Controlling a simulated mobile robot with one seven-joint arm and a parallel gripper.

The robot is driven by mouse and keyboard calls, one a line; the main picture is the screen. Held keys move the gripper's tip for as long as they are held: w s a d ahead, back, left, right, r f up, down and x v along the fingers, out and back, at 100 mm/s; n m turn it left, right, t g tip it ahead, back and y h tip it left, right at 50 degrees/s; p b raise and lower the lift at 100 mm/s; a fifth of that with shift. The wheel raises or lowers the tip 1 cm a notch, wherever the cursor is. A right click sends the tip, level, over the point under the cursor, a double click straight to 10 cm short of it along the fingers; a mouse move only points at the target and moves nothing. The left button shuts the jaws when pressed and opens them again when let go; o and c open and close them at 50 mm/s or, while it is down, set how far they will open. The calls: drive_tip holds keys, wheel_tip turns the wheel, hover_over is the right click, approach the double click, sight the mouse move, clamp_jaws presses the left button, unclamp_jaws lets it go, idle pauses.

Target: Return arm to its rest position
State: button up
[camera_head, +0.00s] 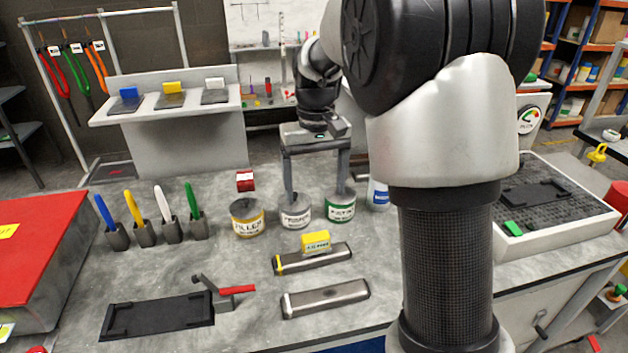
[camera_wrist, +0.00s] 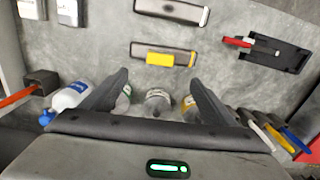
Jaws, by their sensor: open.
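My arm (camera_head: 445,260) rises at the right of the head view and reaches over the workbench (camera_head: 225,275). My gripper (camera_head: 316,188) points down with two dark fingers spread wide. In the head view it overlaps the middle and right of three labelled cans; its height above the bench is hard to judge. In the wrist view my gripper (camera_wrist: 158,77) is open and nothing is held between the fingers. Parts of the cans show between and beside the fingers, with their lower parts hidden by the gripper body.
Filler can (camera_head: 248,217), middle can (camera_head: 296,214), green-labelled can (camera_head: 340,207) and white bottle (camera_head: 378,194) stand close to the gripper. Coloured-handled tools (camera_head: 162,205) stand left. Two metal bars (camera_head: 325,298), a yellow block (camera_head: 316,241) and a black tray (camera_head: 160,317) lie in front.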

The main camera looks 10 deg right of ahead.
drive_tip(key=s+r+t+p, duration=0.2)
drive_tip(key=s+r, duration=0.4)
drive_tip(key=s, duration=0.6)
drive_tip(key=s+r+t+p, duration=0.3)
drive_tip(key=s+r, duration=0.4)
drive_tip(key=s, duration=0.5)
drive_tip(key=shift+r+m+t+p, duration=0.2)
drive_tip(key=shift+m+t+p, duration=0.1)
drive_tip(key=shift+m+p, duration=0.15)
wheel_tip(320, 180, down, 27)
drive_tip(key=s+b, duration=0.1)
drive_tip(key=b, duration=2.6)
